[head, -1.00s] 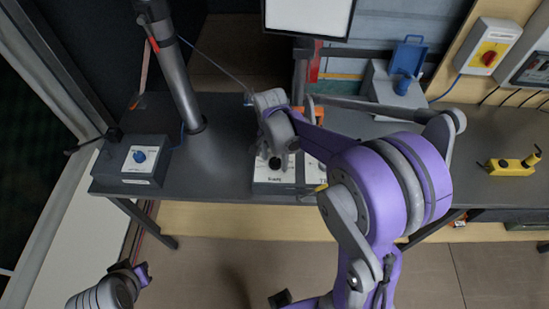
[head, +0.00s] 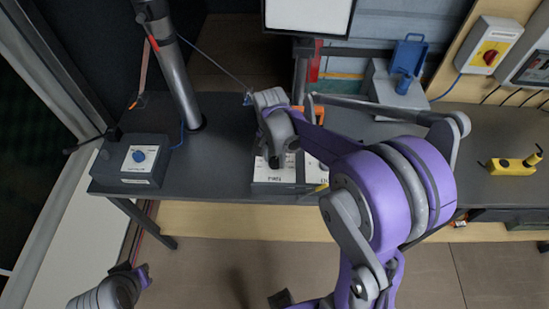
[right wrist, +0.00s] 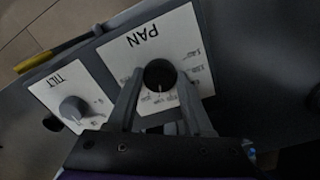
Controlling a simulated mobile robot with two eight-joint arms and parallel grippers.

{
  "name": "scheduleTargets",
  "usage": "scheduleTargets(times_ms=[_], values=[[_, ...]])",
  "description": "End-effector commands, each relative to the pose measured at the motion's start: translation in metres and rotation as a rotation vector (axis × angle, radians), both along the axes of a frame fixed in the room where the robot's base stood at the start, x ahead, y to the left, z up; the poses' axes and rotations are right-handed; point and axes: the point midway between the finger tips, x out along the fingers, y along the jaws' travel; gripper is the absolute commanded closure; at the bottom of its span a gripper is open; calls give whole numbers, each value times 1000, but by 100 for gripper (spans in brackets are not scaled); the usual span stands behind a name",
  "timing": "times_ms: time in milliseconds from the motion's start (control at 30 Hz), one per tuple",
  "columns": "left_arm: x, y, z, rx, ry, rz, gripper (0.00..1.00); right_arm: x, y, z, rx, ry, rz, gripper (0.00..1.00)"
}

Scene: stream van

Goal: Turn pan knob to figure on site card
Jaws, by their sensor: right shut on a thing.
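The pan knob (right wrist: 160,74) is a dark round knob with a pale pointer mark, on a white plate (right wrist: 143,36) lettered PAN with small scale markings. My right gripper (right wrist: 160,92) has its two fingers on either side of the knob, shut on it. In the head view my right gripper (head: 276,158) reaches down over the pan panel (head: 268,179) and hides most of the knob. The scale figures are too small to read. My left gripper (head: 142,272) is at the lower left, away from the table; its jaw state is unclear. I cannot make out a site card.
A grey TILT knob (right wrist: 75,108) sits beside the pan plate. A box with a blue knob (head: 139,155) stands at the table's left. A blue-handled device (head: 403,86) and yellow tool (head: 513,166) are to the right.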

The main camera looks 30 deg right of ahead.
Motion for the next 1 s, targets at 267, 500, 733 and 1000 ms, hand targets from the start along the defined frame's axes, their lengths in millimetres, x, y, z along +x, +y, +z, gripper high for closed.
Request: scheduleTargets(times_ms=[267, 500, 733, 1000], values=[[-5, 0, -14, 0, 10, 0, 100, -1, 0, -2, 0, 0, 238, 100], [-9, 0, -23, 0, 16, 0, 100, -1, 0, -1, -1, 0, 468, 100], [-11, 0, -31, 0, 20, 0, 100, -2, 0, -1, -1, 0, 685, 100], [-13, 0, -37, 0, 24, 0, 100, -2, -1, -1, -1, 0, 920, 100]])
